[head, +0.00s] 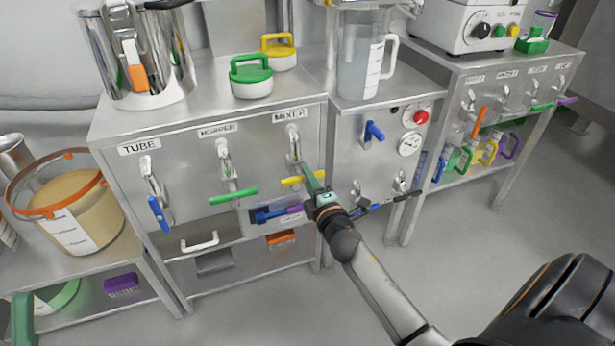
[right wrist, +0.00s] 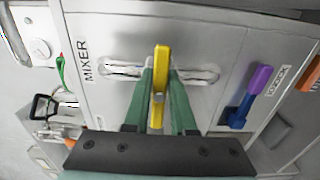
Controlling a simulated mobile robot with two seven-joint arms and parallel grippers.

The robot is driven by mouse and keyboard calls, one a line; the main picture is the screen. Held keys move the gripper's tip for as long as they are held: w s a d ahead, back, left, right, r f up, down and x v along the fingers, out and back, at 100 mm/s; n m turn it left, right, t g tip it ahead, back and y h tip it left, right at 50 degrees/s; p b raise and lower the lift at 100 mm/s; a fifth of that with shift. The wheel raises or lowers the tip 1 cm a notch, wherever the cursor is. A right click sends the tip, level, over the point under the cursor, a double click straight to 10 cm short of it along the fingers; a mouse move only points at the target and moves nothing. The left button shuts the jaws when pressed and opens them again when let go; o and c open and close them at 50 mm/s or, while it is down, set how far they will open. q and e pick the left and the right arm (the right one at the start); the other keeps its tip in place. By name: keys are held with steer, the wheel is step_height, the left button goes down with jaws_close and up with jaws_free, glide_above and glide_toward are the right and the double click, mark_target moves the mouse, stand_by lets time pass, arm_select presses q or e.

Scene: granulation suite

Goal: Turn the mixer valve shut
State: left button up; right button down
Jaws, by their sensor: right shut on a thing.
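The mixer valve is under the MIXER label (head: 289,114) on the steel cabinet front. Its yellow handle (head: 290,182) lies roughly level, across the upright pipe. In the right wrist view the yellow handle (right wrist: 162,62) stands between my green fingers, crosswise to the pipe slot. My right gripper (head: 308,174) is shut on this handle, and its fingers hide part of it and the valve. A green finger-like piece at the lower left edge, seemingly my left gripper (head: 22,320), is cut off, so its jaws cannot be judged.
The hopper valve's green handle (head: 233,197) lies level beside it; the tube valve's blue handle (head: 158,214) hangs down. A blue and purple lever (head: 275,213) sits just below the mixer handle, also near my fingers in the wrist view (right wrist: 248,100). A gauge panel (head: 345,150) stands right.

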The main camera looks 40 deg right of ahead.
steer(key=shift+a, duration=0.1)
steer(key=c, duration=0.8)
jaws_free()
steer(key=shift+o, duration=0.2)
steer(key=v, duration=1.2)
steer(key=shift+s, duration=0.3)
